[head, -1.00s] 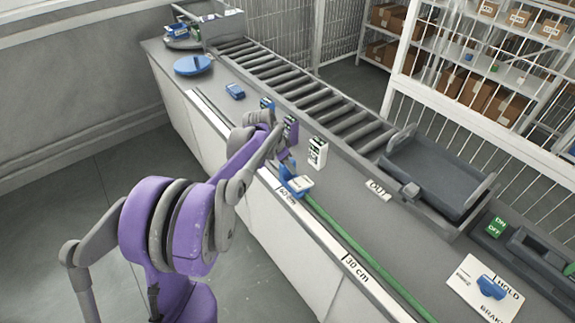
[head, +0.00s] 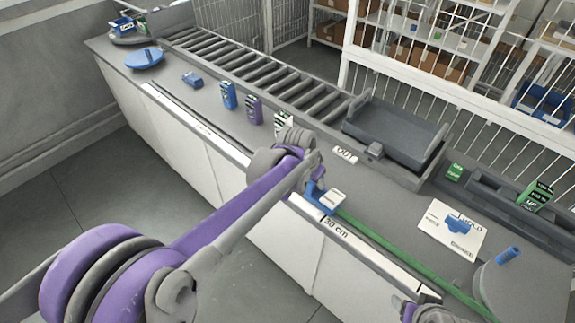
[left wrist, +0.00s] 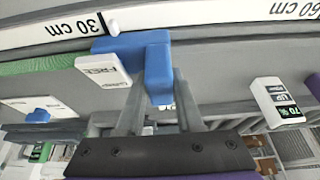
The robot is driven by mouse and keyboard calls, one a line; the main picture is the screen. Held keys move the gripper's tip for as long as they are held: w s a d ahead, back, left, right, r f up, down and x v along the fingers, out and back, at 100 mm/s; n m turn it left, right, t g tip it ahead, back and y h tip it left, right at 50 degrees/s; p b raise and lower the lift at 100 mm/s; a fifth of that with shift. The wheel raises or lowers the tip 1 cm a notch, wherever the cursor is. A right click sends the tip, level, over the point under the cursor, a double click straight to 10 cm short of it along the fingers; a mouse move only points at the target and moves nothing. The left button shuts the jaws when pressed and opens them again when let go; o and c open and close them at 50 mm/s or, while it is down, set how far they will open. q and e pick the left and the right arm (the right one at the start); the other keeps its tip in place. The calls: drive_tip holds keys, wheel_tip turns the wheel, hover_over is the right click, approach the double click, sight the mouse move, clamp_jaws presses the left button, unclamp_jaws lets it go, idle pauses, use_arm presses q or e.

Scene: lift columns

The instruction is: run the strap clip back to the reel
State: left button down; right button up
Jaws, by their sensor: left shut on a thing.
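The blue strap clip (head: 323,197) with a white tab is by the counter's front edge, near the 30 cm mark (head: 345,233). My left gripper (head: 312,186) is shut on it. In the left wrist view the clip (left wrist: 157,66) sits between the fingers (left wrist: 150,100), its tab reading FREE. The green strap (head: 400,253) runs from the clip along the counter toward the lower right. A grey round body there, probably the reel (head: 545,295), is partly cut off and has a blue knob (head: 508,255). Part of what looks like my right gripper (head: 425,310) shows at the bottom edge.
A white HOLD/BRAKE card (head: 437,232) with a blue piece lies behind the strap. A grey tray (head: 395,135) stands at the end of the roller conveyor (head: 260,80). Blue and purple boxes (head: 254,109) stand left of my arm. The strap's path looks clear.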

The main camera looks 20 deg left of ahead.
use_arm(q)
drive_tip(key=s+d, duration=0.4)
drive_tip(key=d, duration=0.5)
drive_tip(key=s+d+b, duration=0.1)
drive_tip(key=s+d, duration=0.3)
drive_tip(key=d, duration=0.6)
drive_tip(key=s+d, duration=0.4)
drive_tip(key=d, duration=0.6)
drive_tip(key=shift+s+d, duration=0.1)
drive_tip(key=shift+d, duration=0.1)
drive_tip(key=c, duration=0.8)
unclamp_jaws()
drive_tip(key=shift+d, duration=0.1)
drive_tip(key=shift+c, duration=0.2)
drive_tip(key=shift+o, duration=1.4)
drive_tip(key=shift+d, duration=0.1)
